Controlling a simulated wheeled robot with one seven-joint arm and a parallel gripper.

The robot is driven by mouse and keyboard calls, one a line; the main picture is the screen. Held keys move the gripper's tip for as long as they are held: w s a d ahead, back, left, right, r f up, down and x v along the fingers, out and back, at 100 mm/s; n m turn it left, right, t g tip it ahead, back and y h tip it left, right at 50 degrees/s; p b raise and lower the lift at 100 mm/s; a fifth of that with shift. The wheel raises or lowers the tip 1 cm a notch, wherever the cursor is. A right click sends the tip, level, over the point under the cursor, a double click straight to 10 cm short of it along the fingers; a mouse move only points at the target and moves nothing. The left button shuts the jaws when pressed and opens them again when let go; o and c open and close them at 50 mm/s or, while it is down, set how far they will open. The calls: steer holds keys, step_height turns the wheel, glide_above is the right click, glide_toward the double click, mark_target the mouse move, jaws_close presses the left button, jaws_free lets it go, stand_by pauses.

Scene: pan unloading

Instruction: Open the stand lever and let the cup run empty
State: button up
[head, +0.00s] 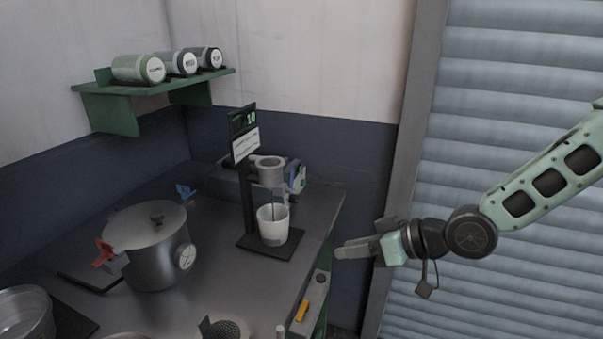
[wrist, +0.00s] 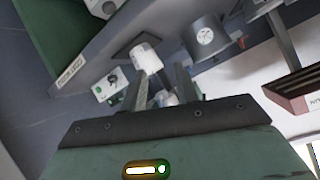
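The stand (head: 247,200) is on the counter, with a black base and a post carrying a green-lit display that seems to read 10. A grey cup (head: 268,170) sits high on it. A blue and grey part, perhaps the stand lever (head: 298,180), is at the cup's right side. A white beaker (head: 272,228) stands on the base below, and a thin dark line runs between cup and beaker; I cannot tell if it is a stream. My gripper (head: 340,251) is to the right of the stand, off the counter edge, fingers pointing left. In the wrist view its fingers (wrist: 162,78) are apart and empty.
A large steel pot (head: 158,262) with red and blue clips stands left of the stand. A green shelf (head: 150,86) holds several jars. A yellow item (head: 302,310) is on the counter's front side. A shutter (head: 520,120) is behind my arm.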

steer(key=w+d+r+m+t+y, duration=0.2)
steer(key=w+d+r+t+y, duration=0.2)
steer(key=w+r, duration=0.3)
steer(key=p, duration=0.5)
glide_toward(292, 180)
steer(key=r+x, duration=0.1)
steer(key=x, duration=0.7)
steer(key=shift+w+d+r+t, duration=0.2)
steer(key=shift+w+t, duration=0.2)
